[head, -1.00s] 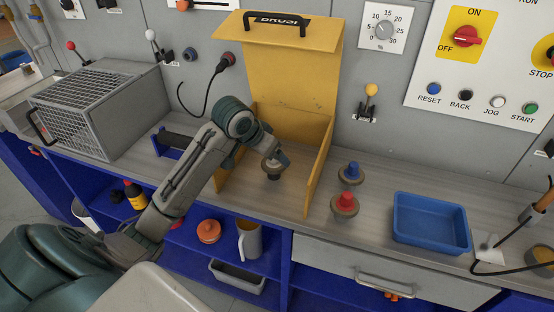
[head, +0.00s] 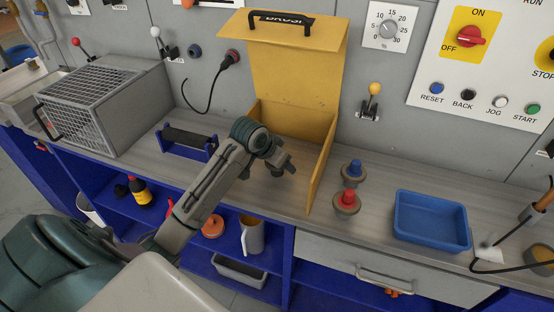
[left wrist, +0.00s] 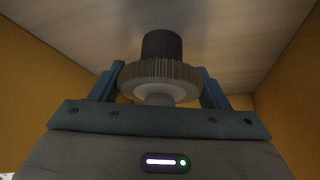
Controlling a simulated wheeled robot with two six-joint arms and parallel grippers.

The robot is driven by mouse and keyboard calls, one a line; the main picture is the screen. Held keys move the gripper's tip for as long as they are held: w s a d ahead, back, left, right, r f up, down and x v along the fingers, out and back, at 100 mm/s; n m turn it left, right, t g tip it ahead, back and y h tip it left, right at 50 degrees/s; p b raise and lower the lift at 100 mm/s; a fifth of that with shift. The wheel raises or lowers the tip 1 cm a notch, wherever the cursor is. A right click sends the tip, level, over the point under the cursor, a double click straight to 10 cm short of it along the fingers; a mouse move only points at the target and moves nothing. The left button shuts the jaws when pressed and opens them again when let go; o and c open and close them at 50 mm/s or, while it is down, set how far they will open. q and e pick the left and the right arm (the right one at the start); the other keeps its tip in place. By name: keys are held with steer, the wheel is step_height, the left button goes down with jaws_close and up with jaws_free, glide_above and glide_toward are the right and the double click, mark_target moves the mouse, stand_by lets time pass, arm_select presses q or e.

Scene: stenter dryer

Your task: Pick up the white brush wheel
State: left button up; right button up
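The white brush wheel (left wrist: 160,78) shows in the left wrist view as a bristled grey-tan rim with a white hub facing the camera and a dark cylinder beyond it. My left gripper (left wrist: 160,85) has one finger on each side of the rim and appears shut on it. In the head view my left gripper (head: 284,164) is inside the open yellow box (head: 294,75). The wheel (head: 277,173) is mostly hidden beneath the gripper there, and its clearance from the counter is hard to judge. My right gripper is not in view.
A blue-knobbed wheel (head: 352,172) and a red-knobbed wheel (head: 346,202) stand right of the box. A blue tray (head: 430,222) is further right. A dark roller on a blue stand (head: 188,141) and a mesh-fronted grey box (head: 100,105) are at left. The box's side walls flank the gripper.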

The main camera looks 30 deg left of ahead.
arm_select(q)
steer(key=c, duration=0.7)
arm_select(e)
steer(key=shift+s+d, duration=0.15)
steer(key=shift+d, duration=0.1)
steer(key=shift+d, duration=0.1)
